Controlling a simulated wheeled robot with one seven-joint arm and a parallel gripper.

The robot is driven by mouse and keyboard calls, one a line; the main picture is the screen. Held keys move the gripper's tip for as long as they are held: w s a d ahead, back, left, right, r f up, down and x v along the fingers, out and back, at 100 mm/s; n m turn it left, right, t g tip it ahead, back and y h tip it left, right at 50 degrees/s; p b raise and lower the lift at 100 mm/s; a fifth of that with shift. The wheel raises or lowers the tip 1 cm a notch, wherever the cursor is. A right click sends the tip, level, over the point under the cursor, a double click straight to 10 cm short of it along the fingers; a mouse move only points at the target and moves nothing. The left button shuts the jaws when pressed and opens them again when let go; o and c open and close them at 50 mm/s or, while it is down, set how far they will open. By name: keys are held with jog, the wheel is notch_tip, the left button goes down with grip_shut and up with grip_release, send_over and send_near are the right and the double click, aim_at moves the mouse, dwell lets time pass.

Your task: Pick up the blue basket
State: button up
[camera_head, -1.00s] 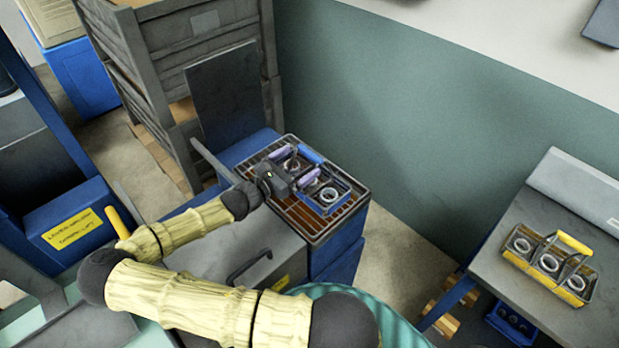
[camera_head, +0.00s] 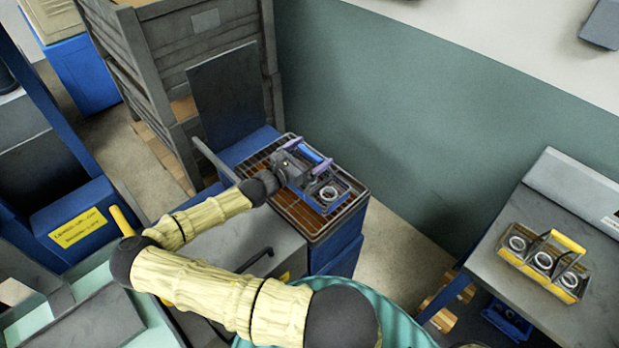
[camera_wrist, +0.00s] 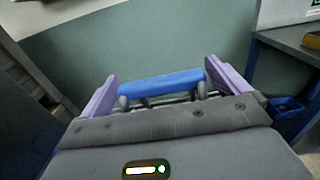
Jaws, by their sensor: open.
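The blue basket (camera_head: 345,187) stands on the grated top of the blue cabinet and holds metal rings; its far part is hidden by my gripper. Its blue handle (camera_wrist: 160,86) lies level between my two purple fingers in the wrist view. My gripper (camera_head: 309,157) is open, with one finger on each side of the handle's length. The handle also shows in the camera_head view (camera_head: 312,153). I cannot tell whether the fingers touch it.
The grated tray (camera_head: 290,213) lies under the basket. A basket with a yellow handle (camera_head: 568,243) and rings stands on the grey table (camera_head: 510,290) at right. A dark upright panel (camera_head: 225,105) and wooden crates (camera_head: 150,60) stand behind at left. Another blue basket (camera_wrist: 287,108) sits low at right.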

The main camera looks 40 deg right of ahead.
jog(key=c, duration=1.4)
jog(key=shift+r, duration=0.1)
jog(key=shift+r, duration=0.1)
notch_tip(320, 180, up, 10)
jog(key=shift+f+b, duration=0.1)
jog(key=shift+b, duration=0.8)
